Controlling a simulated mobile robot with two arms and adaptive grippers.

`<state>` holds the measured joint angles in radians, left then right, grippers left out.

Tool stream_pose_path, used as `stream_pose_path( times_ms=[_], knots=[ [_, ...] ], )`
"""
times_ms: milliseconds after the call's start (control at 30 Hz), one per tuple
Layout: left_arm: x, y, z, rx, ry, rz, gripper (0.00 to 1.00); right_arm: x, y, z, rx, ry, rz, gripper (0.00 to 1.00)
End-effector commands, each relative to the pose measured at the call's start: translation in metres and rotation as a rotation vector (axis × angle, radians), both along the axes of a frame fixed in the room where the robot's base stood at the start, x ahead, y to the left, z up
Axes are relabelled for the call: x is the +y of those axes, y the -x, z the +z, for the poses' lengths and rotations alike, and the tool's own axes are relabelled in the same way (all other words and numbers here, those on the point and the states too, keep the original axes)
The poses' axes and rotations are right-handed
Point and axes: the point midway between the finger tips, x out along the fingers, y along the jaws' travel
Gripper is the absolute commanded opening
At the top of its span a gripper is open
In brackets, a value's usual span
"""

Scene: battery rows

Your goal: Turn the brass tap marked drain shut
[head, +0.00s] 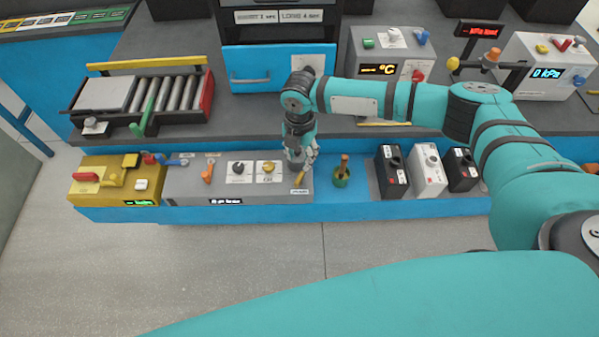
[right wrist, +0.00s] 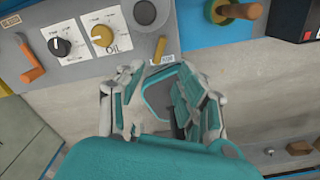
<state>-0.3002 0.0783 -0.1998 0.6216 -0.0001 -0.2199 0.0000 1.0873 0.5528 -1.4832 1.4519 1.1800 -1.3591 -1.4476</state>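The brass tap (head: 300,178) is a short yellow lever at the right end of the grey panel, with a small white label (head: 299,191) at its foot. The label's print is too small to read surely. In the right wrist view the tap (right wrist: 159,47) stands just beyond the fingertips, roughly between them, with its label (right wrist: 166,59) beside it. My right gripper (head: 302,163) is close to the tap in the head view. In the right wrist view its fingers (right wrist: 158,72) are apart with nothing between them. Contact with the tap does not show. My left gripper is out of view.
On the same panel are a yellow knob (head: 268,168), a black knob (head: 238,168) and an orange lever (head: 208,171). A green-based item with a wooden handle (head: 342,172) stands to the right, beside battery-like boxes (head: 391,170). Floor (head: 260,245) lies open in front.

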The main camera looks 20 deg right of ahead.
Motion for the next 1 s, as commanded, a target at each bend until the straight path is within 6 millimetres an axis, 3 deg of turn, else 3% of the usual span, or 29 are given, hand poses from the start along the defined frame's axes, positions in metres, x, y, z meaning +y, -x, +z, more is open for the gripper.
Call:
stream_pose_path(
  times_ms=[200, 433, 600, 900, 1000],
  knots=[
    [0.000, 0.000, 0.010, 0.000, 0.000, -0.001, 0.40, 0.000, 0.001, -0.047, 0.001, 0.001, 0.000, 0.37],
    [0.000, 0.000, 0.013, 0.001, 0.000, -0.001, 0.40, 0.000, 0.001, -0.085, 0.001, 0.001, 0.000, 0.37],
    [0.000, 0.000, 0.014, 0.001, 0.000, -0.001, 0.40, 0.001, 0.000, -0.097, -0.001, 0.000, 0.000, 0.37],
    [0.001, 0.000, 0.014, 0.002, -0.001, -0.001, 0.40, 0.000, 0.000, -0.099, -0.001, 0.000, 0.000, 0.37],
    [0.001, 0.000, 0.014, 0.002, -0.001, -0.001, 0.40, 0.000, 0.000, -0.099, -0.001, 0.000, 0.000, 0.23]
  ],
)
